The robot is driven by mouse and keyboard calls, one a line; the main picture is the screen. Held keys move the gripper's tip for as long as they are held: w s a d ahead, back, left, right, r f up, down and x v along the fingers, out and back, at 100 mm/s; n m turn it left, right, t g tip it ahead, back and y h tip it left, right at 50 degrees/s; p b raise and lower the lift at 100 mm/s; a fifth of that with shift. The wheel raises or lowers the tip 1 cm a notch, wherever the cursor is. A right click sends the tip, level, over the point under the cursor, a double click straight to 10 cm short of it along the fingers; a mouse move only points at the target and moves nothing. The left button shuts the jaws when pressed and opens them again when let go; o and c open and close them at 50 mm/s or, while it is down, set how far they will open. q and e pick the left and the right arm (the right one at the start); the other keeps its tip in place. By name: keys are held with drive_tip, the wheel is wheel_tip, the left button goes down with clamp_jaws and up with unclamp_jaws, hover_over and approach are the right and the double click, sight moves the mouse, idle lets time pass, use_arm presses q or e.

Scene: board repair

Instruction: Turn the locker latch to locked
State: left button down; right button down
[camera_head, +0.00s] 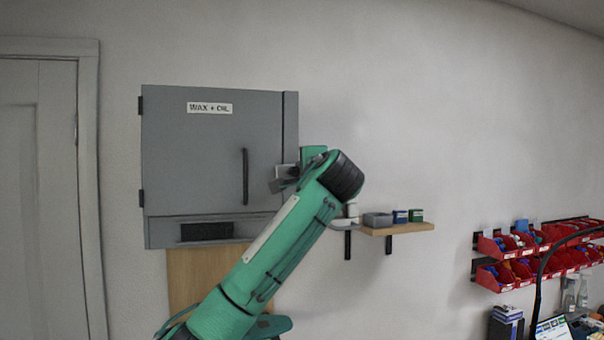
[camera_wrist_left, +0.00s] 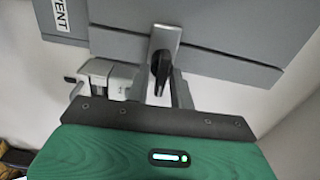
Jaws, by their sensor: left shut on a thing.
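The grey locker (camera_head: 205,150) hangs on the wall with its door shut, with a "WAX + OIL" label and a dark vertical handle (camera_head: 245,176). My left gripper (camera_head: 284,178) is at the door's right edge. In the left wrist view, the latch is a small black lever (camera_wrist_left: 160,66) on a silver plate (camera_wrist_left: 166,37). The left gripper's fingers (camera_wrist_left: 155,88) stand on both sides of the lever and are shut on it. In the head view the latch is hidden behind the gripper. I cannot tell whether the lever is at locked. My right gripper is not in view.
A small wooden shelf (camera_head: 398,229) with a grey box and small tins is just right of my left arm. Red bins (camera_head: 505,247) are on the wall farther right. A white door (camera_head: 38,200) is at the left. The wall above the shelf is clear.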

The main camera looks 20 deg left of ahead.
use_arm(q)
drive_tip(key=shift+f+m, duration=0.1)
drive_tip(key=shift+m, duration=0.2)
drive_tip(key=c, duration=1.5)
unclamp_jaws()
drive_tip(key=shift+d, duration=0.1)
drive_tip(key=shift+s+d+b, duration=0.15)
drive_tip(key=shift+s+b, duration=0.1)
drive_tip(key=shift+b, duration=0.05)
drive_tip(key=b+v, duration=0.6)
drive_tip(key=v, duration=0.7)
drive_tip(key=shift+d, duration=0.15)
